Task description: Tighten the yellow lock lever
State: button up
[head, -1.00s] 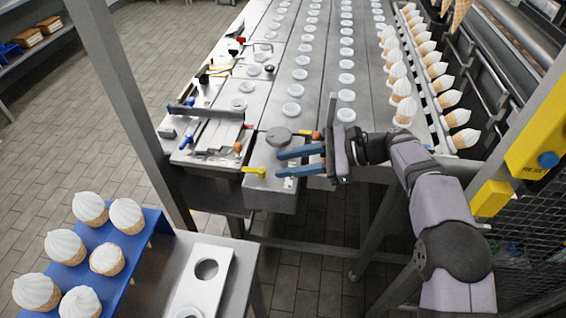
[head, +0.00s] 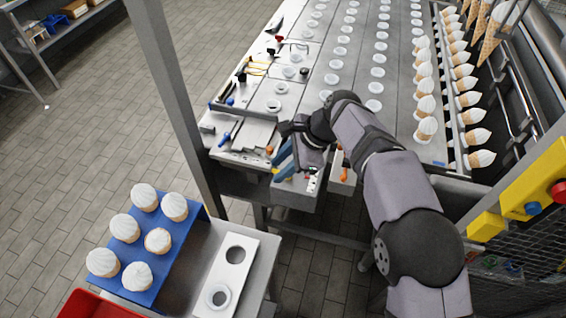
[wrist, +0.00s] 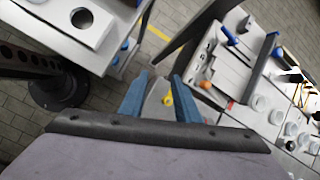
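The fingers are apart and open.
Orange-tipped levers (head: 269,150) sit close by. Blue-handled parts (head: 224,140) lie to the left. A blue tray (head: 196,214) of cones and a white holed plate (head: 250,262) stand at the front left. A metal post (head: 165,80) rises left of the table.

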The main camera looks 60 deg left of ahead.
jog(key=w+m, duration=0.1)
jog(key=w+a+m+t, duration=0.1)
jog(key=w+f+m+t, duration=0.1)
jog(key=w, duration=0.1)
jog(key=shift+w+a, duration=0.1)
jog(key=shift+a, duration=0.1)
jog(key=shift+p+x, duration=1.55)
jog(key=shift+x, duration=2.05)
jog(key=shift+a, duration=0.15)
grip_shut()
